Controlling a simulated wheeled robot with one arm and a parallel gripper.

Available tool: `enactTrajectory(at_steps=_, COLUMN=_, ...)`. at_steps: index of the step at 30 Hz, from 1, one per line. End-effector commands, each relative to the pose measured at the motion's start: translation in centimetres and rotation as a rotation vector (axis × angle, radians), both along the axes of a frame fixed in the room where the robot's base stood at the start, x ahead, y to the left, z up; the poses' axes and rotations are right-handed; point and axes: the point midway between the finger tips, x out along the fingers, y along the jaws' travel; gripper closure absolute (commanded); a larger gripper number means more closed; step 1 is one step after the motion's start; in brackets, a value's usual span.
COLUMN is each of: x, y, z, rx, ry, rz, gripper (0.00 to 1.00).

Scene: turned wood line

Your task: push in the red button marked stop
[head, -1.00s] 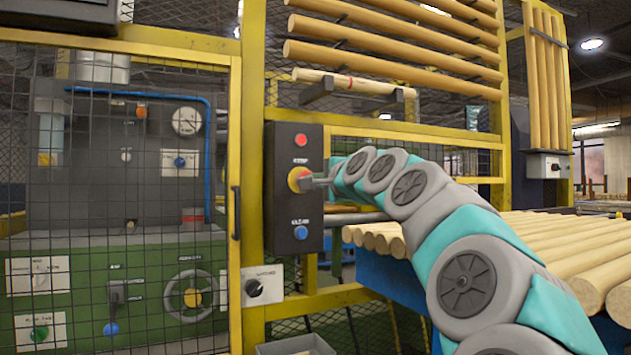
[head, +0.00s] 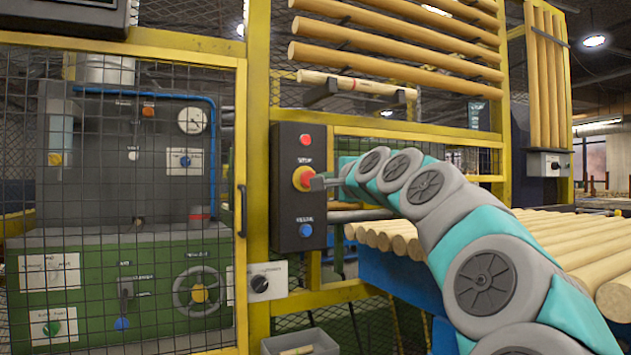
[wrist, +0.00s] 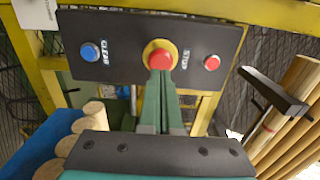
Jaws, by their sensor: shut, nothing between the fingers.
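The red stop button (head: 303,179) is a round mushroom cap on a yellow ring, in the middle of a dark control box (head: 287,210). The STOP label is just above it in the head view. My gripper (head: 317,183) is shut and empty, with its tips at the right front of the cap. In the wrist view the closed fingers (wrist: 160,76) point at the red cap (wrist: 159,60) and overlap its lower edge. I cannot tell whether they touch it or how far in the cap is.
A smaller red button (head: 305,140) is above and a blue button (head: 305,230) below on the same box. A mesh door with a handle (head: 242,210) stands left. A rack bracket (head: 320,93) juts out above. Wooden rods (head: 400,237) lie at right. A grey bin (head: 318,343) is below.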

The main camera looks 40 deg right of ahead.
Motion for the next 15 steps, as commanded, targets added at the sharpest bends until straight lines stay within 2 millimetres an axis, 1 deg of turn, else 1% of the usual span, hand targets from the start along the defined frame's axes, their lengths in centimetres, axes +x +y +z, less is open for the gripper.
enactTrajectory(at_steps=1, x=-1.2, y=0.2, z=0.0, rx=-0.001, ry=-0.003, rz=-0.001, gripper=1.0)
enactTrajectory(at_steps=9, x=-6.3, y=1.4, z=0.1, rx=-0.001, ry=-0.005, rz=-0.004, gripper=1.0)
enactTrajectory(at_steps=15, x=-8.8, y=2.0, z=-0.1, rx=0.001, ry=-0.001, rz=-0.002, gripper=1.0)
